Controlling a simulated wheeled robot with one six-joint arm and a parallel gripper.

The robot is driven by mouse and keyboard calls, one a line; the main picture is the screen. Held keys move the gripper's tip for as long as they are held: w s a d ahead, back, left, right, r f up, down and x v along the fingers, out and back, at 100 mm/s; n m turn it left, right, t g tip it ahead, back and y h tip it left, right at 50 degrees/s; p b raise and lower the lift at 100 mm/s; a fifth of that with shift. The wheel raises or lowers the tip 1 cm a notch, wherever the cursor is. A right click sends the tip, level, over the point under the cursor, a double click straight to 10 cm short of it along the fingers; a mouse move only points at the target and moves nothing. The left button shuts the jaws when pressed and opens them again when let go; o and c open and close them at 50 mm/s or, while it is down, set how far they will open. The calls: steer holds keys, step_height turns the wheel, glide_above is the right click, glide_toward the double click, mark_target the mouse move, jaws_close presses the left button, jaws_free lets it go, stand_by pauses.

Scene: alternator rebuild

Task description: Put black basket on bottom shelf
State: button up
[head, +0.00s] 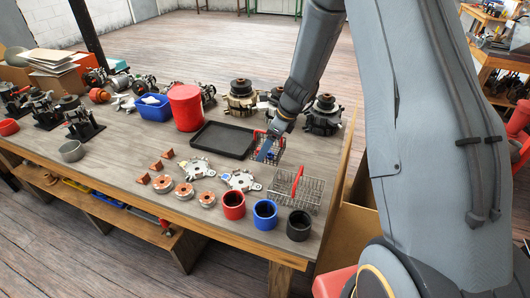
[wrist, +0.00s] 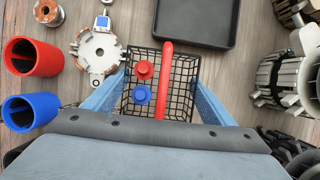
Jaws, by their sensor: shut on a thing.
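The black basket (wrist: 182,72) is a wire basket with a red handle. In the wrist view it sits between the two blue fingers of my gripper (wrist: 160,82), which is shut on its sides. A red piece (wrist: 144,69) and a blue piece (wrist: 141,95) are in it. In the head view my gripper (head: 267,150) and the basket (head: 277,141) are at the workbench's right part, beside the black tray; I cannot tell whether the basket touches the top. The bottom shelf (head: 183,241) shows under the bench's front, its right part hidden.
A silver wire basket (head: 308,190) with a red handle stands in front of my gripper. Red (head: 233,206), blue (head: 265,215) and black (head: 299,226) cups line the front edge. A black tray (head: 222,140) lies left; alternators (head: 323,116) stand behind. Bins and parts occupy the shelf's left part.

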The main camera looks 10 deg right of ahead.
steer(key=shift+f+p, duration=0.3)
steer(key=shift+f, duration=1.85)
steer(key=shift+f, duration=0.15)
steer(key=o, duration=1.1)
